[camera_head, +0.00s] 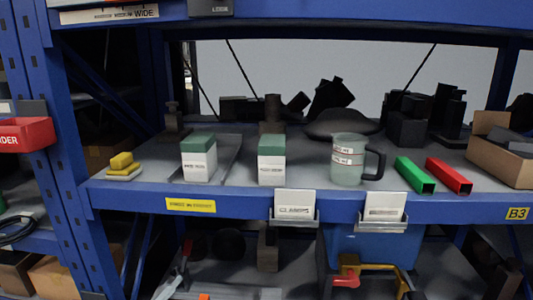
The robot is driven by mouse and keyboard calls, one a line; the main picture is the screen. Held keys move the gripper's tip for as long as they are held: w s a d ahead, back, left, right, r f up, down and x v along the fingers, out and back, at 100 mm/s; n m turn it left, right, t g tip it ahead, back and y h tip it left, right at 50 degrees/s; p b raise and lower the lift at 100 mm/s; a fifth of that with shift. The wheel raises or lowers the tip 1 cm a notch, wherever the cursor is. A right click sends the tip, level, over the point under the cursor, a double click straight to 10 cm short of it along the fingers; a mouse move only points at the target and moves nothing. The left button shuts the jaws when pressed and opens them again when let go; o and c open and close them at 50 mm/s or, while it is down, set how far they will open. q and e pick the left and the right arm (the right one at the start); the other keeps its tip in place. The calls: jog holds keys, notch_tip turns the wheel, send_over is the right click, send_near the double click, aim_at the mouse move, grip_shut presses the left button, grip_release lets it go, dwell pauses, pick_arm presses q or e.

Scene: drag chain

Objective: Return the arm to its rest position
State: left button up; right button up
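Neither of my grippers and neither of my arms shows in the head view. I see no drag chain that I can make out. The view faces a blue metal rack with a grey shelf (310,178) at mid-height. Nothing of mine is over this shelf or touching the things on it.
On the shelf stand yellow blocks (122,165), two green-and-white boxes (198,160) (271,162), a clear jug (347,160), green (414,175) and red (449,175) tubes and a cardboard box (505,150). A blue bin (370,245) sits below. A blue upright (70,150) stands left.

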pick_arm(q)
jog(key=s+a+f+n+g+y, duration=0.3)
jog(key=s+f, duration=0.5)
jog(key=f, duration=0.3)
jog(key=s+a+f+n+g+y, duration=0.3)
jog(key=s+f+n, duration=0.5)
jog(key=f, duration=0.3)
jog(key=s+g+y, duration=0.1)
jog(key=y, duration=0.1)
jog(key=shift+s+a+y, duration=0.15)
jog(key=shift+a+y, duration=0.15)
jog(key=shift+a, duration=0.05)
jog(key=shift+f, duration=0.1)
